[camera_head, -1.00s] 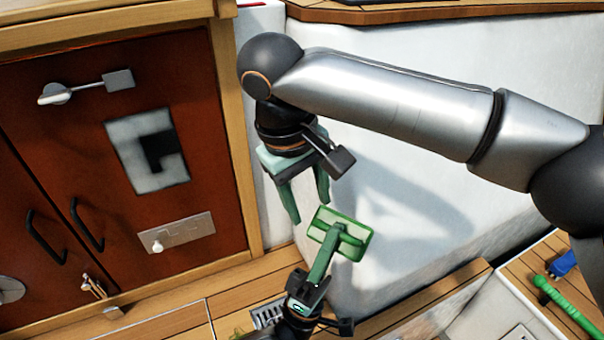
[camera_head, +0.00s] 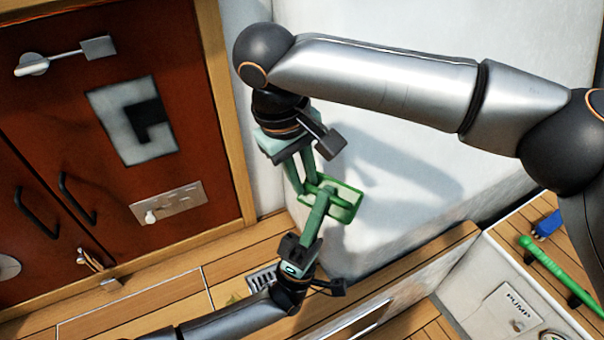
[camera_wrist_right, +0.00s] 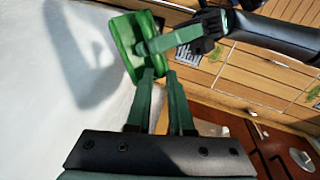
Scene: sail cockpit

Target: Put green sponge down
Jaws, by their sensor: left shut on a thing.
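The green sponge (camera_head: 345,204) is a flat green block, tilted in the air in front of the white wall. My left gripper (camera_head: 316,210) comes up from below and is shut on it. The sponge also shows at the top of the right wrist view (camera_wrist_right: 127,48), with my left gripper's fingers (camera_wrist_right: 172,40) across it. My right gripper (camera_head: 306,186) reaches down from above with its fingertips right by the sponge. In the right wrist view its fingers (camera_wrist_right: 162,76) show a narrow gap between them. I cannot tell whether they touch the sponge.
A red-brown cabinet (camera_head: 70,150) with black handles stands at the left. Wooden slats and a small grate (camera_head: 262,280) lie below the grippers. A green-handled tool (camera_head: 552,264) and a blue item (camera_head: 548,225) rest on the bench at the right.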

